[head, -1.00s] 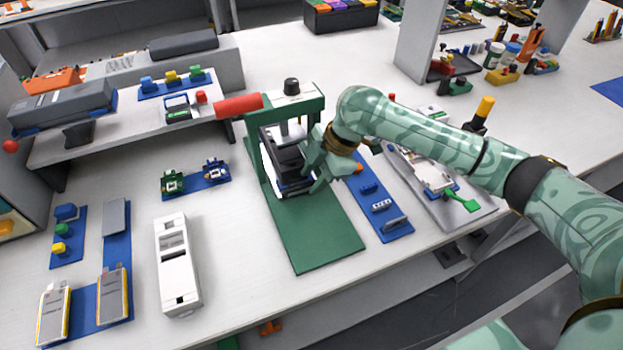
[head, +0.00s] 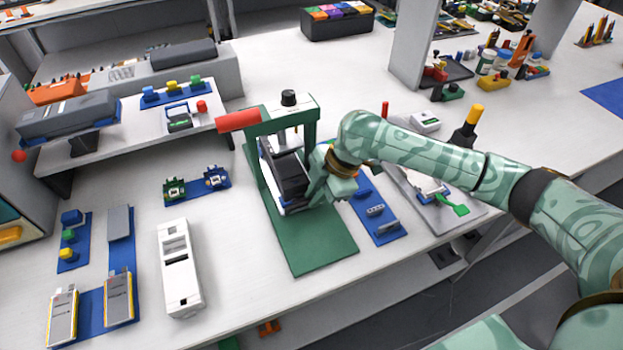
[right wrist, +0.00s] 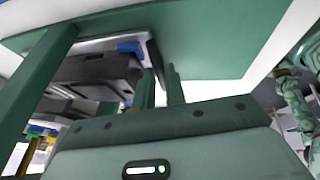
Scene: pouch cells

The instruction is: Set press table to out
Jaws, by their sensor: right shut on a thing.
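The press (head: 288,112) is a green frame with a red handle (head: 238,120) on a long green base plate (head: 315,245). Its press table (head: 291,180), topped by a black block, sits on the plate, partly in front of the frame posts. My right gripper (head: 316,188) is at the table's right side and shut on it; the fingers hide the exact grip. In the right wrist view, the fingers (right wrist: 160,90) are close together beside the table's edge, and the black block (right wrist: 95,72) shows at left. My left gripper is not in view.
The front part of the green plate is bare. A blue mat (head: 385,232) with small parts lies right of the press, and a grey tray (head: 440,222) lies beyond it. A white box-like device (head: 178,268) stands to the left.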

